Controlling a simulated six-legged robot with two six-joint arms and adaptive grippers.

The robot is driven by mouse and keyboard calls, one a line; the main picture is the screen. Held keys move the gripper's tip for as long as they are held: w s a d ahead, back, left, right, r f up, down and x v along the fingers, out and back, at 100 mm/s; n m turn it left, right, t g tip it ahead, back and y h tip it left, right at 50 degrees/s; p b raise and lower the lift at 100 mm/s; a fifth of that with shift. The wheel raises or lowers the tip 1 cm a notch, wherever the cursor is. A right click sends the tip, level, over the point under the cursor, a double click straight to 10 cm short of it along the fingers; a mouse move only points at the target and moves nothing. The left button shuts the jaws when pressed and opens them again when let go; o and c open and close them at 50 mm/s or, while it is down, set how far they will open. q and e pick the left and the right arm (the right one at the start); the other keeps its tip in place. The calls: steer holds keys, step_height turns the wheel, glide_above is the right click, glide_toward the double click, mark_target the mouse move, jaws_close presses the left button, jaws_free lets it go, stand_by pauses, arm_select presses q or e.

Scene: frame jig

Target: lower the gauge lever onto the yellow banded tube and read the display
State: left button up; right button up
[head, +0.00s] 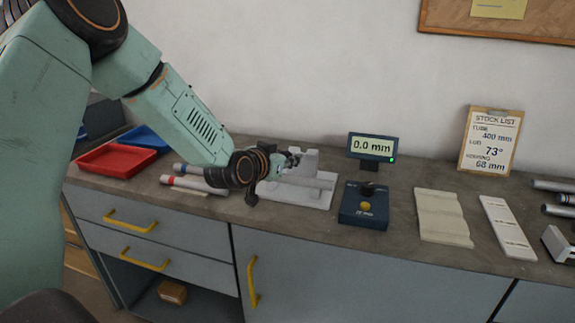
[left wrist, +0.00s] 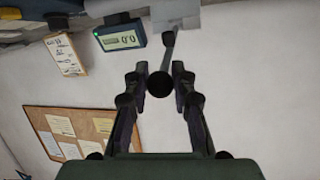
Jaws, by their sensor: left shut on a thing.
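My left gripper (head: 290,160) is at the white gauge jig (head: 304,160) on the bench. In the left wrist view my left gripper (left wrist: 159,72) has its fingers around the black ball knob (left wrist: 159,85) of the gauge lever (left wrist: 168,48), shut on it. A pale tube (head: 318,181) lies across the jig; no yellow band shows on it, and its left part is hidden by my gripper. The display (head: 371,146) reads 0.0 mm with a green light. It also shows in the left wrist view (left wrist: 122,39). My right gripper is not in view.
A blue box (head: 362,213) with a black knob and yellow button stands right of the jig. Red-banded (head: 192,184) and blue-banded (head: 184,168) tubes lie left, beside a red tray (head: 115,158). Pale holders (head: 442,216) and a stock list (head: 489,142) are at right.

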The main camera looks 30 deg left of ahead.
arm_select(q)
steer(key=shift+s+d+f+m+t+b, duration=0.1)
steer(key=shift+s+f+m+t+b, duration=0.1)
steer(key=shift+f+t+b, duration=1)
steer(key=shift+s+f+m+t+b, duration=0.15)
steer(key=shift+f+b, duration=0.7)
steer(key=shift+b, duration=1.1)
steer(key=shift+s+d+f+m+t+b, duration=0.1)
steer(key=shift+s+f+t+b, duration=0.15)
steer(key=shift+f+t+b, duration=0.95)
steer(key=shift+f+b, duration=0.25)
steer(key=shift+b, duration=0.8)
steer(key=shift+s+f+g+b, duration=0.1)
steer(key=shift+f+g+b, duration=0.15)
steer(key=shift+f+b, duration=0.4)
steer(key=shift+a+f, duration=0.1)
steer(key=shift+f, duration=0.2)
steer(key=shift+c, duration=1)
steer(key=o, duration=0.5)
steer(key=shift+r, duration=0.25)
steer(key=shift+c, duration=0.2)
steer(key=o, duration=0.5)
steer(key=shift+c, duration=0.2)
steer(key=shift+o, duration=0.4)
